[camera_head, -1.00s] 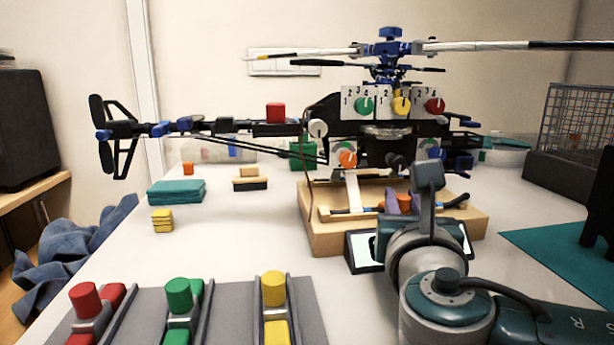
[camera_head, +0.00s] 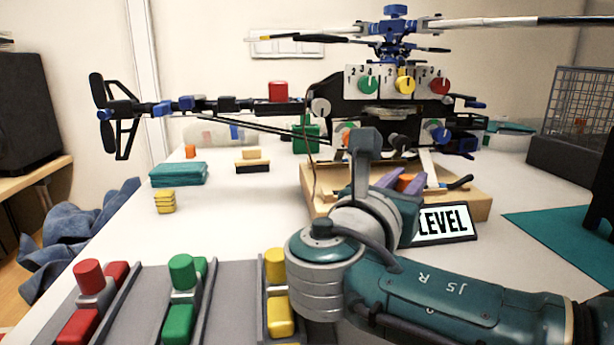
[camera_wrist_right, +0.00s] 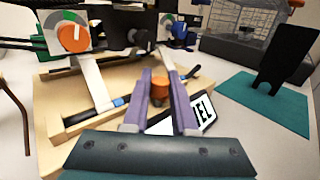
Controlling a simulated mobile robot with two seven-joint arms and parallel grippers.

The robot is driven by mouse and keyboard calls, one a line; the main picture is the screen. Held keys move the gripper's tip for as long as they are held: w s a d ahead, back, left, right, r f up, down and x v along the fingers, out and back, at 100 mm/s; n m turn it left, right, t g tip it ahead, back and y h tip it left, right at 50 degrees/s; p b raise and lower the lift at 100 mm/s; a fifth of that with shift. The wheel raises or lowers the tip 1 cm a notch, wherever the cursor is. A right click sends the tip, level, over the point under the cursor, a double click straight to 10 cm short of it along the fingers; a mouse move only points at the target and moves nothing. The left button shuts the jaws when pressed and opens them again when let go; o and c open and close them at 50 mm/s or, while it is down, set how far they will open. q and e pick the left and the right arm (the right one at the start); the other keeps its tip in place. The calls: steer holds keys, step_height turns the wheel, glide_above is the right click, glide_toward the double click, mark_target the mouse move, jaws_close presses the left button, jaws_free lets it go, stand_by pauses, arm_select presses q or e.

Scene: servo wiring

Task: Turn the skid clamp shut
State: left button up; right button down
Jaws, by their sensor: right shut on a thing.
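The skid clamp shows as an orange knob (camera_wrist_right: 159,88) on the wooden stand, with the helicopter's skids beside it. In the head view the orange knob (camera_head: 405,182) shows between purple fingers. My right gripper (camera_head: 402,181) has its two fingers on either side of the knob, shut on it; the fingers also show in the wrist view (camera_wrist_right: 159,92). The wooden stand (camera_wrist_right: 60,150) holds the model helicopter (camera_head: 335,110) by its white skid legs. How far the clamp is turned cannot be told. My left gripper is not in view.
A LEVEL display (camera_head: 443,222) stands at the stand's front, close to my right wrist. Red, green and yellow blocks sit in grey rails (camera_head: 230,300) at front left. A teal mat (camera_head: 565,235) lies on the right.

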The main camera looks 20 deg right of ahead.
steer(key=c, duration=0.7)
jaws_free()
steer(key=shift+d, duration=0.1)
steer(key=shift+s+a, duration=0.15)
steer(key=shift+a, duration=0.2)
steer(key=p+v, duration=0.2)
steer(key=v, duration=0.6)
steer(key=shift+s+a, duration=0.3)
steer(key=shift+a, duration=0.2)
